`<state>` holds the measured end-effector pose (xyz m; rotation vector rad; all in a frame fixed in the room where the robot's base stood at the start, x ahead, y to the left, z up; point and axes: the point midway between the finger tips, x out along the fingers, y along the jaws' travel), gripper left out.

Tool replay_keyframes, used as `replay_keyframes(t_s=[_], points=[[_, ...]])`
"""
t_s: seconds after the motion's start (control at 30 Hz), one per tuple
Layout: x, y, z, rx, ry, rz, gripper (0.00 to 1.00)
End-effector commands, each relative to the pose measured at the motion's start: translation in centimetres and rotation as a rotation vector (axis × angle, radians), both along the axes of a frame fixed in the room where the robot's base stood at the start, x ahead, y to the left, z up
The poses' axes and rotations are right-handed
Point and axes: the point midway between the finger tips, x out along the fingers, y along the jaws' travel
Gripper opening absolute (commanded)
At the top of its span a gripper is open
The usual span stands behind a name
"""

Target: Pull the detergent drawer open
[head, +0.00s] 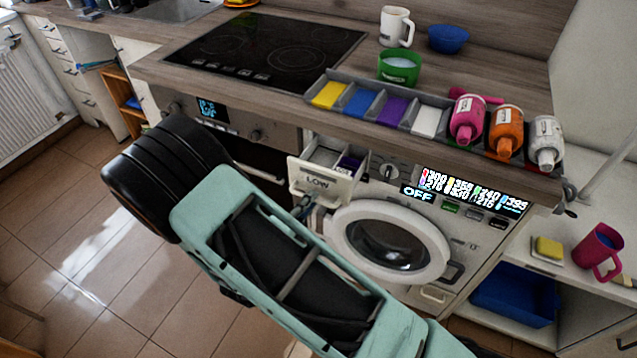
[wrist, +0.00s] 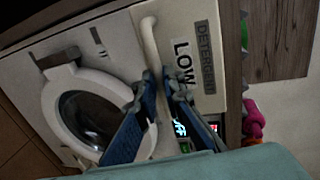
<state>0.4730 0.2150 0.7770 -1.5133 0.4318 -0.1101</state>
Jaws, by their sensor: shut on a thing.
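The detergent drawer (head: 317,183) stands pulled out from the washer front, with its compartments showing behind the front panel in the head view. Its white front (wrist: 205,50) carries the labels DETERGENT and LOW in the wrist view. A pale bar handle (wrist: 149,42) runs along that front. My gripper (wrist: 163,80) has its blue fingers on either side of the handle, shut on it. In the head view my gripper (head: 308,212) is at the lower edge of the drawer front, partly hidden by my arm. The washer (head: 455,235) has its round door shut.
A grey tray (head: 325,103) with coloured blocks and several bottles (head: 505,130) stands along the counter edge above the drawer. A green bowl (head: 399,75) and white mug (head: 396,25) stand behind it. Open floor (head: 105,240) lies at left.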

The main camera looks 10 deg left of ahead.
Motion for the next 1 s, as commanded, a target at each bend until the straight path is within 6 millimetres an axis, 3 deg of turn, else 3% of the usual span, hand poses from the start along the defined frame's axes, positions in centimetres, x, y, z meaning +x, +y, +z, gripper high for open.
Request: replay_keyframes(t_s=[0.3, 0.33, 0.5, 0.83, 1.0], points=[[-0.3, 0.2, 0.0, -0.001, -0.001, 0.002, 0.00], [-0.3, 0.2, 0.0, -0.001, -0.001, 0.002, 0.10], [-0.3, 0.1, 0.0, 0.000, -0.001, 0.001, 0.26], [-0.6, 0.3, 0.1, 0.000, -0.001, 0.001, 0.26], [-2.8, 1.1, 0.6, 0.001, 0.001, 0.005, 0.26]])
